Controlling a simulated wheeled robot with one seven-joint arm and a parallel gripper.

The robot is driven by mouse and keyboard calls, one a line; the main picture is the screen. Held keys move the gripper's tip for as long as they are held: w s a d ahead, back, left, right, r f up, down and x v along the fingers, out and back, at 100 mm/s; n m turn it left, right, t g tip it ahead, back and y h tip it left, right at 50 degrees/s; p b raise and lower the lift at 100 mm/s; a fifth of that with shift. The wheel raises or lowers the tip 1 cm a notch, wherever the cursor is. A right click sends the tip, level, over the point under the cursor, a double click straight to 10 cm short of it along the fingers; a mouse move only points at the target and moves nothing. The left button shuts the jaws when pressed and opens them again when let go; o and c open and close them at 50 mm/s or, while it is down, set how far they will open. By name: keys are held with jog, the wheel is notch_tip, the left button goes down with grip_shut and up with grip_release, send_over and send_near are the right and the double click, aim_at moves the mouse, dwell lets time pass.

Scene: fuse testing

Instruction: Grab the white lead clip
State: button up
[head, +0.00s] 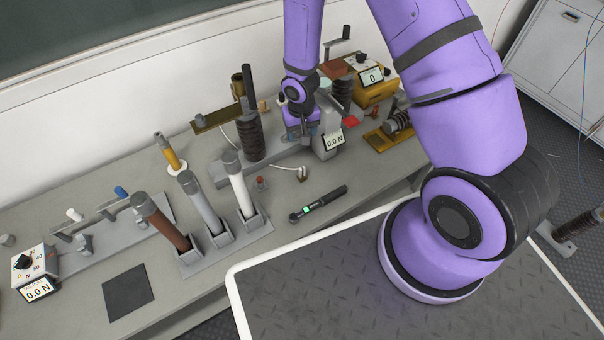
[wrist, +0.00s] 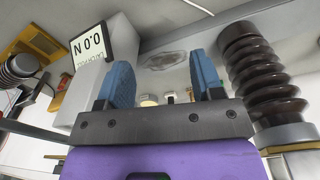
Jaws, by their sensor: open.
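A thin white lead (head: 285,168) runs along the bench in the head view. It ends at a small pale and brass piece (head: 302,175), which looks like its clip but is too small to be sure. My gripper (wrist: 163,82) is open, with two blue fingertips apart and nothing held between them. Beyond the fingers, small pale and brass parts (wrist: 149,100) show low in the gap; I cannot tell if one is the clip.
The grey stand with the 0.0 N display (head: 334,140) is close to my gripper. A brown ribbed insulator (head: 250,135) stands to its left; one also shows in the wrist view (wrist: 258,75). Fuse tubes in a rack (head: 205,215) and a black-handled tool (head: 318,204) are nearer the front.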

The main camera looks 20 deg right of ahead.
send_over(302, 168)
jog(key=shift+g, duration=0.3)
jog(key=f, duration=0.6)
jog(key=shift+w+f, duration=0.2)
jog(key=shift+f, duration=0.05)
jog(key=shift+s+f, duration=0.2)
jog(key=shift+f, duration=5.15)
jog(key=c, duration=1)
